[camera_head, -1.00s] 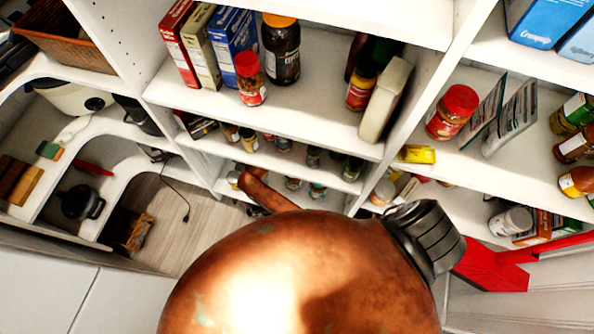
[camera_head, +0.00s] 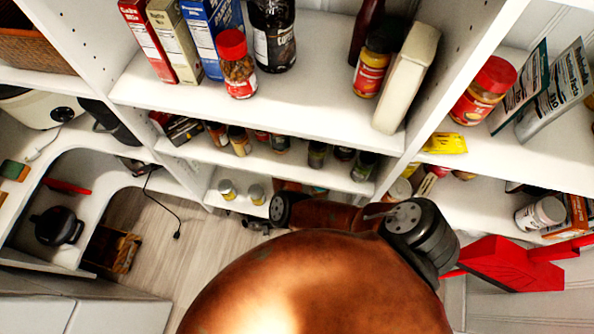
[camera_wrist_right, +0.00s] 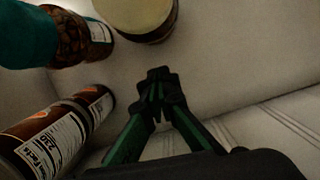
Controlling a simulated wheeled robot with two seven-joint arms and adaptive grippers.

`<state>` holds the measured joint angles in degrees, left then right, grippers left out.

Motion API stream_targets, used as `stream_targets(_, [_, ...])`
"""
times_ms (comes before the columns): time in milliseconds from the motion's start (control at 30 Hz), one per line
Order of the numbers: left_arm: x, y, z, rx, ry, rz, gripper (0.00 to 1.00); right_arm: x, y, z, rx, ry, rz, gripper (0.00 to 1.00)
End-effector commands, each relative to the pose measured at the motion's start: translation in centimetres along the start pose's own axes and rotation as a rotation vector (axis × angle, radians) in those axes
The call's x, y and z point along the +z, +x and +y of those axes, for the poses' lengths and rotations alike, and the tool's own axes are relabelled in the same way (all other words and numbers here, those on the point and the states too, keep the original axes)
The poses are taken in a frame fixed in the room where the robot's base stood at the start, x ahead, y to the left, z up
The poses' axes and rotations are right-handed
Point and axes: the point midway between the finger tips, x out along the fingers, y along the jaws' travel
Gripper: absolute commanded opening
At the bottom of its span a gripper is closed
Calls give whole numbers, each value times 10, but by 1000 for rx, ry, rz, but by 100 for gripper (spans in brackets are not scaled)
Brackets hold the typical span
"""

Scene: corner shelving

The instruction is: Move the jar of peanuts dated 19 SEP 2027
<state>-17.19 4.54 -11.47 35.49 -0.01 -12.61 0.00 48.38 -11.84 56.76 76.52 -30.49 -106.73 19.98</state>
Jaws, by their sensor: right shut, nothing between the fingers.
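In the right wrist view, my right gripper (camera_wrist_right: 158,90) is shut and empty, its dark fingertips together over a pale surface. A jar of brown nuts with a teal lid (camera_wrist_right: 85,38) is at the upper left, apart from the fingers. In the head view, a red-lidded jar with brown, nut-like contents (camera_head: 238,75) stands on the upper middle shelf. Another red-lidded jar (camera_head: 478,95) is on the right shelf. I cannot read a date of 19 SEP 2027 on any jar. Neither gripper shows in the head view.
In the wrist view, a labelled container (camera_wrist_right: 55,135) is at the left and a pale-lidded one (camera_wrist_right: 138,18) at the top. Boxes (camera_head: 180,40), a dark jar (camera_head: 272,40) and a cream box (camera_head: 407,80) occupy the middle shelf (camera_head: 310,105). A red object (camera_head: 510,265) is lower right.

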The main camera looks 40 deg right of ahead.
Motion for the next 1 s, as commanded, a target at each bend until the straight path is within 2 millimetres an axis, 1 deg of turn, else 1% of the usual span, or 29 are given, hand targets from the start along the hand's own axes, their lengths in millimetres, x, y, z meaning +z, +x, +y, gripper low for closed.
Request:
stream_targets(33, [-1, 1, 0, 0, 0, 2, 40, 3, 3, 1, 2, 0, -13, 0])
stream_targets(167, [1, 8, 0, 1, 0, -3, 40, 4, 21, 2, 6, -2, -19, 0])
stream_targets(300, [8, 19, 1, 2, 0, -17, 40, 4, 50, 2, 7, -3, -20, 0])
stream_targets(367, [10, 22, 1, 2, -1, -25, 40, 4, 61, 2, 6, -3, -19, 0])
stream_targets(433, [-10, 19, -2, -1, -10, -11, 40, 4, 70, 2, 6, -3, -18, 0])
stream_targets(533, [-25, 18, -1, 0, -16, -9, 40, 4, 82, 2, 5, -3, -16, 0])
stream_targets(733, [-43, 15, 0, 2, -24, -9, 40, 4, 97, 1, 4, -4, -15, 0])
stream_targets(1000, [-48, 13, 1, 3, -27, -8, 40, 5, 100, 1, 3, -4, -13, 0])
